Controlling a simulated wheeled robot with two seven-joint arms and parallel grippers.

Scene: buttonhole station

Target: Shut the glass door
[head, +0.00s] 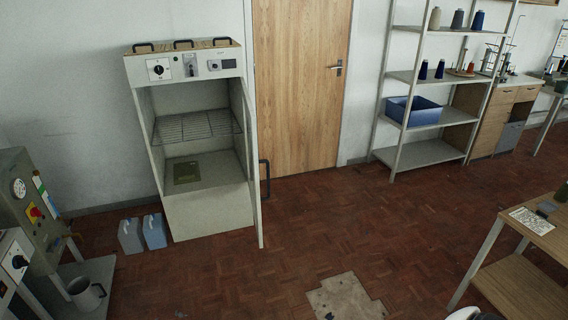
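The pale cabinet (208,215) stands against the wall left of centre, with its front open. Its door (254,170) is swung out from the right side and seen nearly edge-on, so its glass cannot be made out. A dark bar handle (265,179) sticks out on the door's right face. Inside are a wire shelf (195,127) and an olive-green flat patch (187,172) on the cabinet floor. Neither of my grippers can be made out in the head view.
Two grey-blue canisters (142,234) stand on the floor left of the cabinet. A machine (35,205) and a grey jug (86,294) are at the far left. A table (540,230) is at the right. A shelf rack (425,152) stands behind.

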